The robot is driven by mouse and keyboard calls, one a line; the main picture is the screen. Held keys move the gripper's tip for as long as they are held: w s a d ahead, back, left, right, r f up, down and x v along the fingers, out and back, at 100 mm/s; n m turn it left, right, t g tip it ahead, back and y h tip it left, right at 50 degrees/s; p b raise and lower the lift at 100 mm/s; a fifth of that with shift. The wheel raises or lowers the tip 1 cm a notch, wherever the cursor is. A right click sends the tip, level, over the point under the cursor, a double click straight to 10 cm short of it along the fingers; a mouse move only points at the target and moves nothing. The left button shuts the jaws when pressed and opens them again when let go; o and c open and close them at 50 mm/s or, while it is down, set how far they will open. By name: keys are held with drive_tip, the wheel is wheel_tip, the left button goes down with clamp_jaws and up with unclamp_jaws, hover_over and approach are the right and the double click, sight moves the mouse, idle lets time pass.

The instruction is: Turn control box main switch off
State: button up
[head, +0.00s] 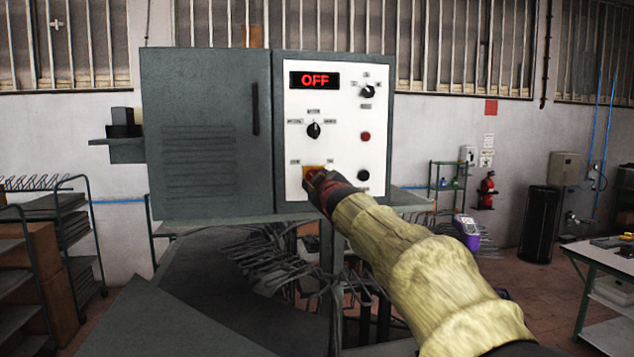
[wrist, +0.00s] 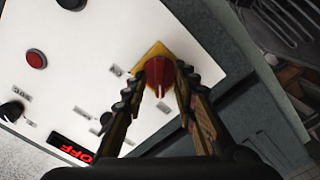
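The grey control box (head: 205,135) has a white front panel (head: 300,108) with a red display (head: 314,80) reading OFF. The main switch, a red knob on a yellow plate, sits low on the panel; it shows clearly in the wrist view (wrist: 158,72), where its handle points down toward my gripper. My gripper (wrist: 158,82) is open, with one finger on each side of the red knob. A little yellow plate shows between the left finger and the knob; the right finger is very close to it, and contact is unclear. In the head view my gripper (head: 316,180) mostly covers the switch.
Other panel controls are near: a black selector knob (head: 314,130), an upper black knob (head: 367,91), a red button (head: 366,136) and a black button (head: 363,175). Carts stand at left, a table (head: 600,255) at right. Several wire hangers hang below the box.

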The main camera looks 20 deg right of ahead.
drive_tip(key=s+a, duration=0.2)
drive_tip(key=s, duration=0.9)
drive_tip(key=shift+s+a, duration=0.2)
drive_tip(key=shift+s, duration=0.2)
